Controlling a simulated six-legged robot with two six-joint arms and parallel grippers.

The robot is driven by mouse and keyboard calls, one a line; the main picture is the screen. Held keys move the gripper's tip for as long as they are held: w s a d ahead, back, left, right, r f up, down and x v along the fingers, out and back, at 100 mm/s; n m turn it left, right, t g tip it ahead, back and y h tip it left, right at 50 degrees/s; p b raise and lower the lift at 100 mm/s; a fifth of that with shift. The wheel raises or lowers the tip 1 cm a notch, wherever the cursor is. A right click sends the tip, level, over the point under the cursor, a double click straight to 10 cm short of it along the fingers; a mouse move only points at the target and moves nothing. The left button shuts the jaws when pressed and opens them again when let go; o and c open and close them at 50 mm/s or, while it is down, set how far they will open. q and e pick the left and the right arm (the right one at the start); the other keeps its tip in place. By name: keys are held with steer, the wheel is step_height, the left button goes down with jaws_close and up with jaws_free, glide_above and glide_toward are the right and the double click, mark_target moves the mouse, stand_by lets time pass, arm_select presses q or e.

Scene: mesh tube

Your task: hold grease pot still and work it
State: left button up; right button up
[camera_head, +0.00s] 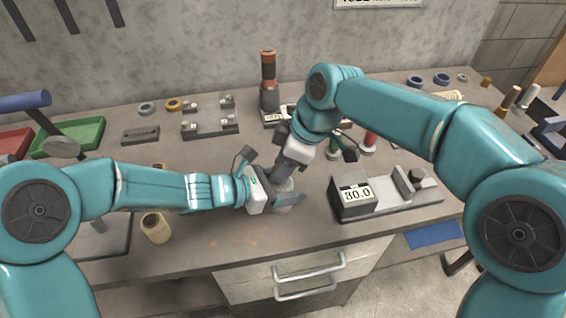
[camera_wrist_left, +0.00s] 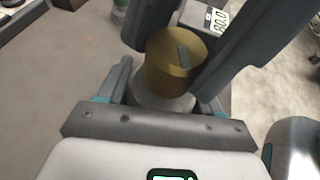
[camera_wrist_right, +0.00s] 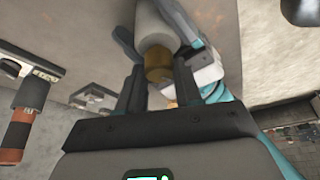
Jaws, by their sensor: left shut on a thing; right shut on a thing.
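The grease pot (camera_wrist_left: 164,101) is a pale grey cylinder with a brass cap (camera_wrist_left: 170,66) that has a dark bar across its top. My left gripper (camera_head: 276,201) is shut around the pale body near the table's front. My right gripper (camera_head: 282,174) comes from above and is shut on the brass cap. In the right wrist view the cap (camera_wrist_right: 158,62) sits between my right fingers, with the pale body (camera_wrist_right: 152,25) beyond it. In the head view my grippers hide most of the pot. Whether its base touches the table is unclear.
A tan roll (camera_head: 155,228) stands at the front left. A green tray (camera_head: 72,138) and metal fixtures (camera_head: 210,128) are farther back. The front middle of the table (camera_head: 215,232) is clear.

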steer(key=m, duration=0.2)
steer(key=m+t, duration=0.1)
steer(key=m, duration=0.1)
steer(key=shift+s+a+m+t+h, duration=0.1)
steer(key=shift+s+m+t+h, duration=0.05)
steer(key=shift+m+t+h, duration=0.75)
steer(key=shift+m, duration=1.4)
steer(key=o, duration=1)
steer(key=shift+s, duration=0.1)
steer(key=shift+o, duration=0.2)
steer(key=shift+a, duration=0.1)
